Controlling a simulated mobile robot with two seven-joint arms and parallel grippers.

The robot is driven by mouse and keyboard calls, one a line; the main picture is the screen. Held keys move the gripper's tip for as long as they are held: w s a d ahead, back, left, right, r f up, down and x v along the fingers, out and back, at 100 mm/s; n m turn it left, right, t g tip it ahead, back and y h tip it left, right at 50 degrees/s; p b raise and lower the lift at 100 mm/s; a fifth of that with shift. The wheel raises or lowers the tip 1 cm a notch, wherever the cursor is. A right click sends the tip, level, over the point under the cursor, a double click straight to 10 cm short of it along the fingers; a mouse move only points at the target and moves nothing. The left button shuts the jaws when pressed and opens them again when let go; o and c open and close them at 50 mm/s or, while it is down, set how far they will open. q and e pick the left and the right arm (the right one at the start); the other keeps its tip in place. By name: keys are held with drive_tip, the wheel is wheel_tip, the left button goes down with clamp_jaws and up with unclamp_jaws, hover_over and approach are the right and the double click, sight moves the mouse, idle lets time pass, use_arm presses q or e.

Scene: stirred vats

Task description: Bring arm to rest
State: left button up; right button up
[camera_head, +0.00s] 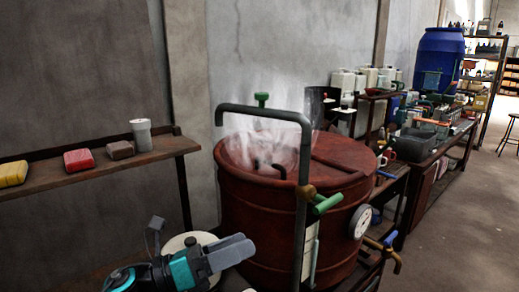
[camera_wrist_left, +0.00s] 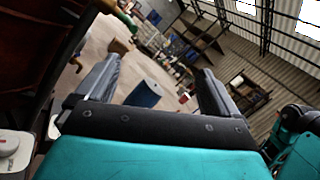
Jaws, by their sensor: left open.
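My left gripper (camera_head: 238,246) is low in the head view, in front of the rusty red vat (camera_head: 255,215), with its fingers pointing right. Its grey fingers overlap in that view. In the left wrist view my left gripper (camera_wrist_left: 160,75) shows its two fingers wide apart with nothing between them. The teal and black wrist lies to the left of the fingers in the head view. Whether the gripper touches anything below is not visible. My right gripper shows in neither view.
White vapour rises from the vat's open top beneath a grey bent pipe (camera_head: 301,160). A wooden shelf (camera_head: 100,172) at left holds yellow, red and brown blocks and a grey canister (camera_head: 141,135). Cluttered benches and a blue barrel (camera_head: 438,55) stand at right. Floor (camera_head: 470,220) is clear there.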

use_arm(q)
drive_tip(key=s+a+f+n+t+y, duration=0.1)
drive_tip(key=a+f+n+t+y, duration=0.4)
drive_tip(key=n, duration=0.8)
drive_tip(key=s+a+f+n+t+y, duration=0.2)
drive_tip(key=f+n+t+y, duration=0.4)
drive_tip(key=n, duration=0.6)
drive_tip(key=s+a+f+n+g+y, duration=0.3)
drive_tip(key=s+f+n, duration=0.4)
drive_tip(key=f, duration=0.2)
drive_tip(key=s+a+f+n+g+y, duration=0.2)
drive_tip(key=s+a+f+n+g, duration=0.1)
drive_tip(key=s+f+n, duration=0.4)
drive_tip(key=shift+f+n+g+y, duration=0.4)
drive_tip(key=shift+f+n+g, duration=0.3)
drive_tip(key=shift+f+n, duration=0.15)
